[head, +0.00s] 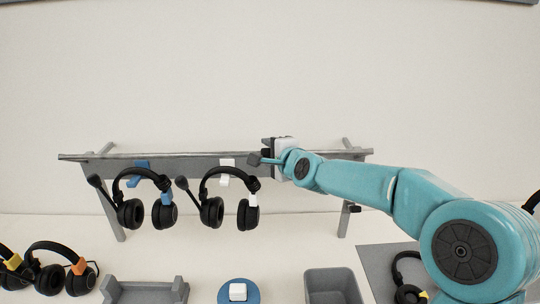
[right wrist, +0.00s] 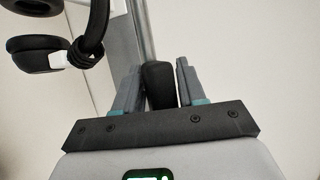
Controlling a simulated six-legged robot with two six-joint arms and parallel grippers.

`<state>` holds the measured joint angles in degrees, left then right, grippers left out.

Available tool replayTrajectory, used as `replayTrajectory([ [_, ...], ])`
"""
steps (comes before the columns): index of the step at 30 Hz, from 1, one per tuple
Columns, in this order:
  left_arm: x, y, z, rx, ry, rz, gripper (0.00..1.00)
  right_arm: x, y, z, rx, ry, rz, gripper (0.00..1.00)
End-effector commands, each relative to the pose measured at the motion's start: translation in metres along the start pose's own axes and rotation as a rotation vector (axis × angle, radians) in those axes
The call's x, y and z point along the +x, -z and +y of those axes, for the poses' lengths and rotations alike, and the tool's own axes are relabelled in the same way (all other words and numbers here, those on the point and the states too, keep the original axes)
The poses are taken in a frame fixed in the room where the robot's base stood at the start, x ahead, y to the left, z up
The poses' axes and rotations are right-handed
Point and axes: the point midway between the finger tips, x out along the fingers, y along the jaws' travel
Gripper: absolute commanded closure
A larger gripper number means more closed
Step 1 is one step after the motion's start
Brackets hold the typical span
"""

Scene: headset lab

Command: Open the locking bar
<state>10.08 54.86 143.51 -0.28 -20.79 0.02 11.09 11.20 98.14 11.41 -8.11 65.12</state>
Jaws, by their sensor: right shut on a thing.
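The locking bar (head: 200,155) appears to be the thin pale bar running along the top front of the grey rack; it looks level. My right gripper (head: 267,153) is at the middle of the rack, to the right of the second headset. In the right wrist view, my right gripper (right wrist: 158,78) has its two grey fingers on either side of a black grip (right wrist: 160,88) and is shut on it. A metal rod (right wrist: 144,30) runs up behind this grip. In the head view my gripper hides the grip. My left gripper is not in view.
Two black headsets hang on the rack, one on a blue hook (head: 138,167), one on a white hook (head: 227,172). Below are a grey cradle (head: 145,292), a blue disc (head: 226,297) with a white block, and a grey bin (head: 333,285). More headsets lie at both sides.

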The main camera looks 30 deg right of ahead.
Motion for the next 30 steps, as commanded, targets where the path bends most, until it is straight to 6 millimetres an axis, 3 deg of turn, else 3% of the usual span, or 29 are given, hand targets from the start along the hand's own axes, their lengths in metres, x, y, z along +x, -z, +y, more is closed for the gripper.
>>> replayTrajectory([
  [1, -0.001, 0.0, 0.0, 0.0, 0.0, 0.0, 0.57, -0.001, 0.002, -0.008, -0.005, 0.02, 0.005, 1.0],
  [11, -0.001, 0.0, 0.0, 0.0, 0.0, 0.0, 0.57, -0.001, 0.002, -0.009, -0.006, 0.021, 0.005, 1.0],
  [12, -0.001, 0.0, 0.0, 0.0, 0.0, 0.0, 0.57, -0.001, 0.002, -0.009, -0.006, 0.021, 0.005, 0.53],
  [13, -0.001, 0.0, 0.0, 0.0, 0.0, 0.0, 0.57, -0.001, 0.002, -0.009, -0.006, 0.02, 0.005, 0.51],
  [26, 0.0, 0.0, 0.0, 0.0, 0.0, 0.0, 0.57, -0.001, 0.001, -0.004, -0.002, 0.009, 0.003, 0.51],
  [30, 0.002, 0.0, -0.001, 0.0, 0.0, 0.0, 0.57, -0.013, 0.001, -0.004, -0.003, 0.011, 0.002, 0.51],
])
